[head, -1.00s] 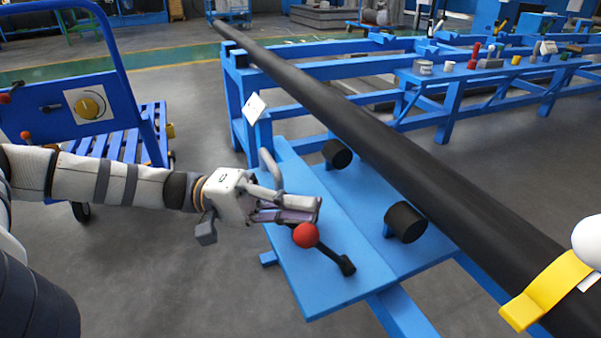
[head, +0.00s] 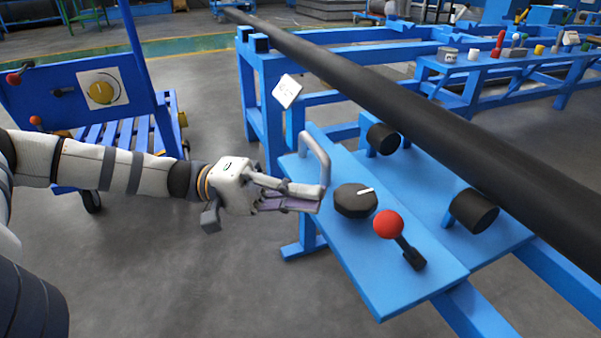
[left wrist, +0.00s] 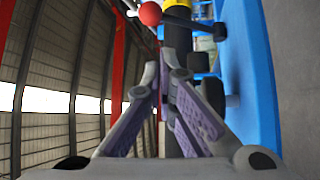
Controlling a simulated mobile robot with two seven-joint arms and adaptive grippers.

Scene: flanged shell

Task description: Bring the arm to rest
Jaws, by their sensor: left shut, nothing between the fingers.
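My left gripper (head: 319,197) is shut and empty at the end of my outstretched left arm. Its fingertips show at the left edge of the blue panel (head: 355,262), close to the grey upright handle (head: 322,155); I cannot tell whether they touch it. A black dial (head: 355,201) with a white mark and a red-balled lever (head: 389,225) stand on the panel to the right. In the left wrist view the fingers (left wrist: 165,75) are together, with the red ball (left wrist: 150,13) beyond them. My right gripper is out of view.
A long black pipe (head: 400,105) crosses above the blue frame, beside two black rollers (head: 383,138) (head: 474,211). A blue cart (head: 70,100) with a yellow dial stands at left. Floor (head: 180,270) below my left arm is clear.

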